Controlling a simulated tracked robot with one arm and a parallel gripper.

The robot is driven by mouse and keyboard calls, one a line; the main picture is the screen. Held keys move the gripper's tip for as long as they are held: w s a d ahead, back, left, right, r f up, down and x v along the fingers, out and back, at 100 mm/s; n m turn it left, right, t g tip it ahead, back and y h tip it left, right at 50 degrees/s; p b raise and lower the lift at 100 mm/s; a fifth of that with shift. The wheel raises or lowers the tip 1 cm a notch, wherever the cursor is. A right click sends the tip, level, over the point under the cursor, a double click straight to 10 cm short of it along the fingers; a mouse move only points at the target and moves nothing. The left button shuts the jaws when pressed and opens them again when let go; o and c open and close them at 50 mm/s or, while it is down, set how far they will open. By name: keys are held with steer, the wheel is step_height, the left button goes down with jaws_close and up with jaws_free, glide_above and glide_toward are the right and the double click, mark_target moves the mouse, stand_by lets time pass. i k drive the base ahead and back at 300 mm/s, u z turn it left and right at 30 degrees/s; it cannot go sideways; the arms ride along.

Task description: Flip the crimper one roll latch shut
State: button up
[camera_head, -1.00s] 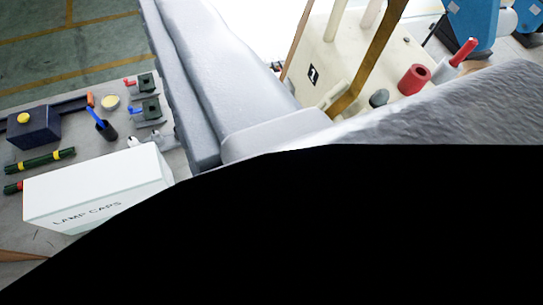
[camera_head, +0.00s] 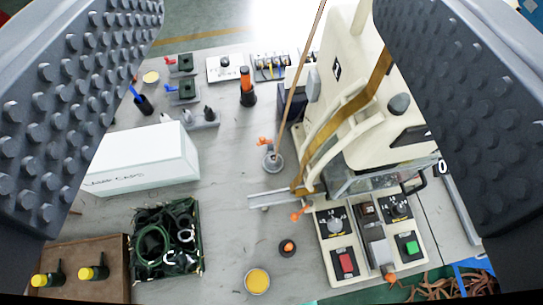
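A small orange lever (camera_head: 300,212) shows at the machine's lower left, by a metal rail (camera_head: 270,198). My gripper (camera_head: 270,130) is open and empty. Its two dark studded fingers frame the left and right of the view. The right finger hides part of the crimper.
A white lamp-caps box (camera_head: 145,160) and a dark green crate of cables (camera_head: 167,238) stand at left. A brown box with yellow-capped bottles (camera_head: 85,270) is lower left. A control panel with red and green buttons (camera_head: 370,240) is lower right. The bench centre is fairly clear.

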mark_target(262, 141)
steer(key=u, duration=0.3)
steer(key=k, duration=1.85)
steer(key=z, duration=0.4)
steer(key=i, duration=1)
steer(key=u, duration=0.1)
